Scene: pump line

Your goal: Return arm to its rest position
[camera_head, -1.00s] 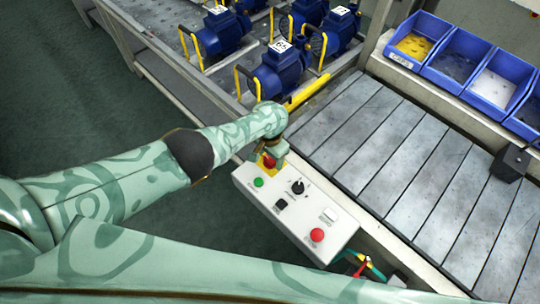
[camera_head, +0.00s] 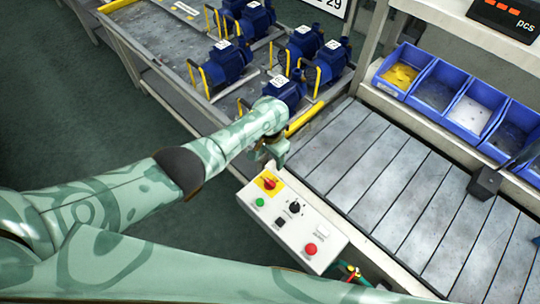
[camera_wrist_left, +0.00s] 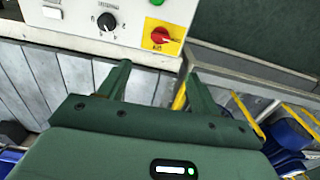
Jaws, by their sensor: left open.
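My left arm reaches in from the left in the head view, with its gripper (camera_head: 272,158) just above and behind the control panel (camera_head: 292,222). In the left wrist view the two green fingers of the left gripper (camera_wrist_left: 158,80) stand apart with nothing between them. The red rotary switch on its yellow plate (camera_head: 268,183) is clear of the fingers in the head view. It also shows in the left wrist view (camera_wrist_left: 160,36), beyond the fingertips. My right gripper is in neither view.
A slatted conveyor (camera_head: 385,170) lies right of the panel. Blue pumps (camera_head: 228,62) with yellow handles stand on a metal table (camera_head: 183,75) behind. Blue bins (camera_head: 436,92) line a shelf at the right. The dark green floor (camera_head: 75,130) at left is open.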

